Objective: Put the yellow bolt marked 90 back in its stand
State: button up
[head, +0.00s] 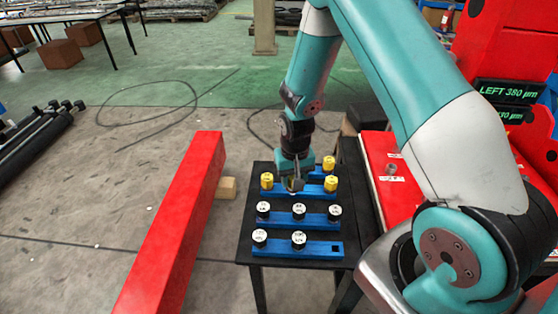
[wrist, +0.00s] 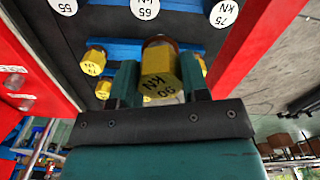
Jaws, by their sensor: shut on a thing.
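The yellow bolt marked 90 KN (wrist: 161,70) is between the two fingers of my gripper in the wrist view. Its marked end faces the camera and its far end is brownish. My gripper (head: 295,182) is shut on it, above the back part of the black table (head: 262,168) in the head view. There the gripper mostly hides the bolt. Blue stands lie in rows on the table; the back ones (head: 312,190) are partly covered by my gripper. Whether the held bolt touches a stand cannot be told.
Other yellow bolts stand close by, at left (head: 267,181), right (head: 331,184) and back (head: 329,162). Several white-topped bolts (head: 298,211) fill nearer stands. The front stand (head: 318,249) has an empty square hole at its right end. A red beam (head: 180,220) lies left, red equipment right.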

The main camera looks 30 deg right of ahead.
jog(key=w+d+f+m+b, duration=0.1)
jog(key=w+d+m+b, duration=0.2)
jog(key=w+d+m, duration=0.4)
jog(key=shift+d+f+m, duration=0.15)
jog(key=shift+f+m, duration=0.25)
jog(key=shift+m, duration=0.7)
jog(key=shift+f+b, duration=2.1)
jog(key=shift+f, duration=0.8)
jog(key=shift+s+f, duration=0.1)
jog(key=shift+f+b, duration=1.15)
jog(key=shift+f, duration=0.5)
jog(key=o, duration=1.1)
jog(key=shift+r, duration=0.1)
jog(key=shift+c, duration=0.2)
